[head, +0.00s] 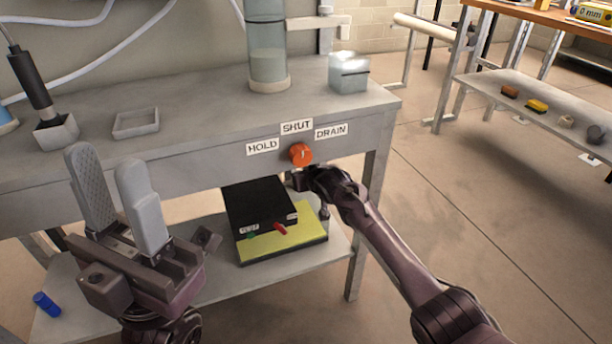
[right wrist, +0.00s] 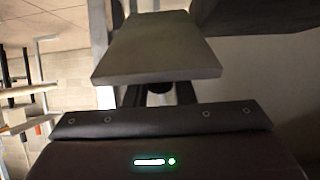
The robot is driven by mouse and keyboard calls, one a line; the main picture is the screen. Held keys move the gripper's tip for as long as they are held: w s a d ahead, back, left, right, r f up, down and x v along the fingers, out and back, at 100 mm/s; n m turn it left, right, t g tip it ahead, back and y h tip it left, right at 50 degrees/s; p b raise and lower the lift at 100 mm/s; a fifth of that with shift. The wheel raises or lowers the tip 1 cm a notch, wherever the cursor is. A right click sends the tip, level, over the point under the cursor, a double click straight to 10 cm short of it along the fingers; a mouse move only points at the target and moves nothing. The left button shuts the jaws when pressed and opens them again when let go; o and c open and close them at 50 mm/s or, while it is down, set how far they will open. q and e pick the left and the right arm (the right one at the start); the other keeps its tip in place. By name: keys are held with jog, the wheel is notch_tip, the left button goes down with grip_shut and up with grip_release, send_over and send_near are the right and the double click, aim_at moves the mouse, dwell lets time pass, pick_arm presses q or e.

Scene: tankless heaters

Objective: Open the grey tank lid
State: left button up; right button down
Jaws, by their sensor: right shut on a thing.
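No part in view is plainly a grey tank lid. A clear upright cylinder (head: 268,48) stands on the grey bench, beside a small grey box-like block (head: 348,74). An orange knob (head: 301,154) sits on the bench front under the labels HOLD, SHUT and DRAIN. My right gripper (head: 303,181) is just below the knob, at the bench's lower front edge. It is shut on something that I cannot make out. In the right wrist view a broad grey finger (right wrist: 158,48) hides what lies beyond. My left gripper (head: 118,195) is open and empty in front of the bench.
An open grey tray (head: 135,122) and a black-handled tool (head: 35,85) are on the bench. A blue cylinder (head: 46,304) lies lower left. Floor to the right is clear.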

jog(key=shift+w+r, duration=0.2)
jog(key=shift+r, duration=0.15)
